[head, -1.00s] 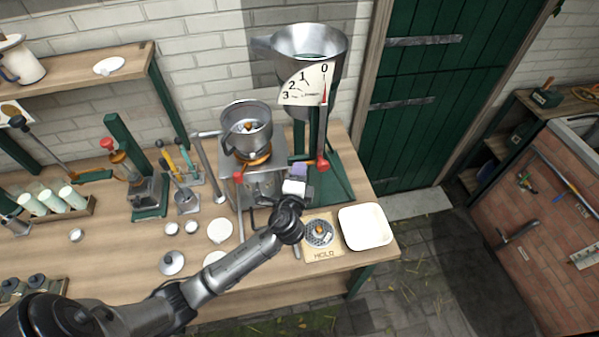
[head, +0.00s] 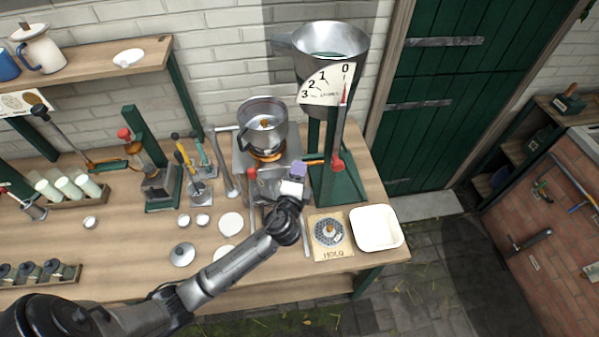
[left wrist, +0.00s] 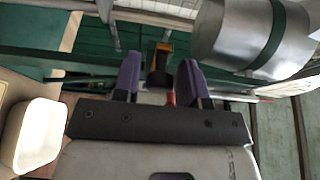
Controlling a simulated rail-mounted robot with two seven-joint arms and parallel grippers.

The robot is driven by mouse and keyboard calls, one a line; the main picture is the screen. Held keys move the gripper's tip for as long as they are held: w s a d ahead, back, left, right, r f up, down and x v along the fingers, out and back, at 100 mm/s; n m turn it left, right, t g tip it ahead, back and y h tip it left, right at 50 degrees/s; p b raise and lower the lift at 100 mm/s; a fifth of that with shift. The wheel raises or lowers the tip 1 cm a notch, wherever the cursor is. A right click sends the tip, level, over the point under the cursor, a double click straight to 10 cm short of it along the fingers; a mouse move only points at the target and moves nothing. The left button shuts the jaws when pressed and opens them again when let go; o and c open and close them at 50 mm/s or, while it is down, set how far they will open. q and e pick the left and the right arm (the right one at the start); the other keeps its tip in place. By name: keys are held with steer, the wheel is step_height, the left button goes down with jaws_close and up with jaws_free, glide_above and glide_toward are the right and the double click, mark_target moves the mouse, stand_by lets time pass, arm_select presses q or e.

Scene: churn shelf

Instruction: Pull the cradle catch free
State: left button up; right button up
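My left gripper (head: 293,180) is beside the metal stand on the bench, below the pot. In the left wrist view its two purple fingers (left wrist: 160,80) are apart, so it is open. A small dark piece with an orange top (left wrist: 160,60) shows between and beyond the fingers. A red tip (left wrist: 170,98) shows near the right finger. I cannot tell whether either is the cradle catch. The metal pot (head: 263,125) sits on an orange ring (head: 266,156) on the stand. A red knob (head: 337,163) is on the scale's lever. My right gripper is not in view.
The hopper scale (head: 330,40) with its dial (head: 325,84) stands behind to the right. A HOLD plate (head: 333,255) and a white tray (head: 376,228) lie right of my gripper. Small tools and cups crowd the bench's left.

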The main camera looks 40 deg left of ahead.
arm_select(q)
steer(key=shift+o, duration=1)
steer(key=shift+d, duration=0.1)
steer(key=b+v, duration=0.1)
steer(key=v, duration=1.2)
steer(key=shift+s+d+b, duration=0.2)
steer(key=shift+s+b, duration=0.15)
